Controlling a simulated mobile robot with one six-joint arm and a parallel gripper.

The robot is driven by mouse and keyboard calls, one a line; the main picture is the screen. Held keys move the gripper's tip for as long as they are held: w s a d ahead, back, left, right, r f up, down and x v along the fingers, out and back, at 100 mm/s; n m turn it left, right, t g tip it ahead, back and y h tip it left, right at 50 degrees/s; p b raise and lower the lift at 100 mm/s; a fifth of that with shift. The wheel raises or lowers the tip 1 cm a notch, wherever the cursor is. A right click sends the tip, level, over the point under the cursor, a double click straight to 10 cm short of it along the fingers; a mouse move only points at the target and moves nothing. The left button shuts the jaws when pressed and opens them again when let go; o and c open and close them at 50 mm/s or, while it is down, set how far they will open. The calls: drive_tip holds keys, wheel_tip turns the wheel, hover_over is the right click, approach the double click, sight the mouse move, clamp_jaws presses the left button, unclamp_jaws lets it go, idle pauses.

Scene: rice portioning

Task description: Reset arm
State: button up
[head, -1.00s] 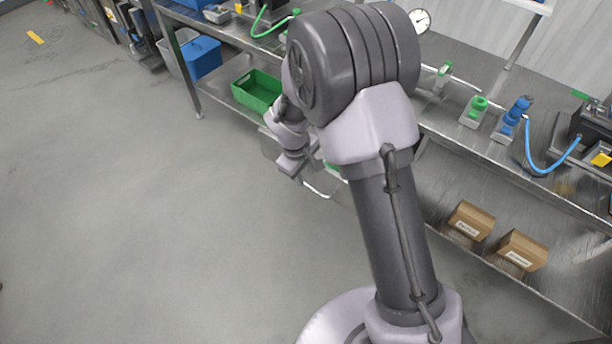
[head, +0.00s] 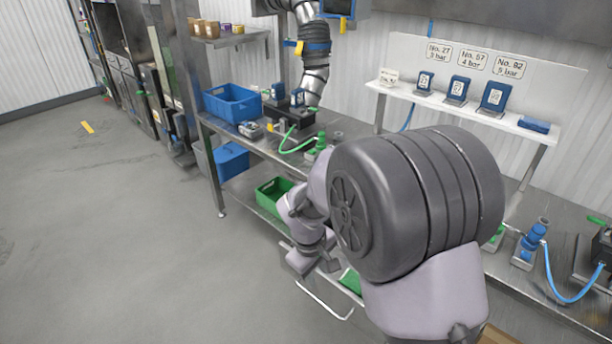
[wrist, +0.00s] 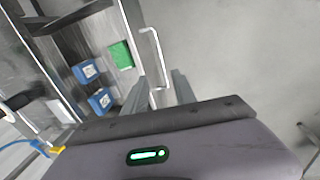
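My gripper (wrist: 159,80) shows in the wrist view with its two dark fingers apart. Nothing is held between them; the grey floor and a bent pale rail (wrist: 152,50) show beyond. In the head view my arm is folded, with its large grey joint in front of the bench. The wrist end (head: 302,258) hangs at the left, beside the bench's front edge; its fingers cannot be made out there.
A steel bench (head: 262,150) runs along the right, with a blue crate (head: 232,103) on top and a green crate (head: 270,194) on its lower shelf. A white shelf (head: 470,112) holds blue boxes.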

drive_tip(key=s+d+r+m+t+y, duration=0.1)
drive_tip(key=s+d+r+m, duration=0.3)
drive_tip(key=r, duration=0.6)
drive_tip(key=s+r+m+t+y+b, duration=0.1)
drive_tip(key=s+r+m, duration=0.3)
drive_tip(key=s, duration=0.5)
drive_tip(key=s+d+r+m+t+y+b, duration=0.1)
drive_tip(key=s+r+m, duration=0.3)
drive_tip(key=s, duration=0.5)
drive_tip(key=shift+s+d+r+m+t+y, duration=0.15)
drive_tip(key=shift+s+d+m+t+y, duration=0.15)
drive_tip(key=shift+m+t, duration=0.25)
